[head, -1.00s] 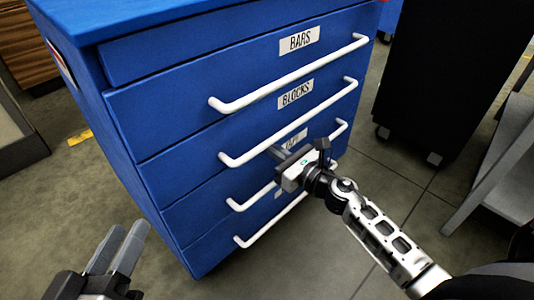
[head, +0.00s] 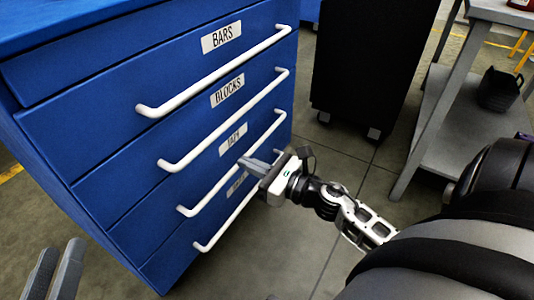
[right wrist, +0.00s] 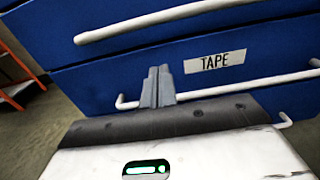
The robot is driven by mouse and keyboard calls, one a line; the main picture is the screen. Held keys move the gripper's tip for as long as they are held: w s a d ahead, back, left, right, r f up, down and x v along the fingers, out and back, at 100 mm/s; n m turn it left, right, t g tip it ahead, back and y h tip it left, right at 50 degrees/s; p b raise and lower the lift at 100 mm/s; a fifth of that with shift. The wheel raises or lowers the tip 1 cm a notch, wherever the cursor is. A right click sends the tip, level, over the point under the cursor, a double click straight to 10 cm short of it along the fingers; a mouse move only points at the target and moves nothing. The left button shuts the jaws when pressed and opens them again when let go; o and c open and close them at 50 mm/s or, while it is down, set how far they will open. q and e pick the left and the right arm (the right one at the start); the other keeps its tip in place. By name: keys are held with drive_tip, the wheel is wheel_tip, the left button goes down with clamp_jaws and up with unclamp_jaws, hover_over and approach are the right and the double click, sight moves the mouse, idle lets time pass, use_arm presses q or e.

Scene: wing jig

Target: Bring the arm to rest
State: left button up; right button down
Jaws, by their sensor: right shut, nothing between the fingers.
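My right gripper (head: 258,164) is shut and empty in front of the blue drawer cabinet (head: 120,137), by the lower drawers. In the right wrist view its two fingers (right wrist: 157,87) lie together, pointing at the drawer fronts, with the TAPE label (right wrist: 214,62) to the right of them. In the head view they overlap the area near the TAPE drawer's handle (head: 230,165); I cannot tell whether they touch it. My left gripper (head: 55,268) shows only by its fingers at the lower left, with a gap between them and nothing visible in it.
The drawers look closed, with white bar handles such as the BARS handle (head: 215,72). A black cabinet (head: 365,65) on casters stands behind. A grey shelf unit (head: 435,120) with a black bin (head: 498,90) is at the right. Floor between is clear.

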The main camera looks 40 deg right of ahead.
drive_tip(key=shift+v, duration=2)
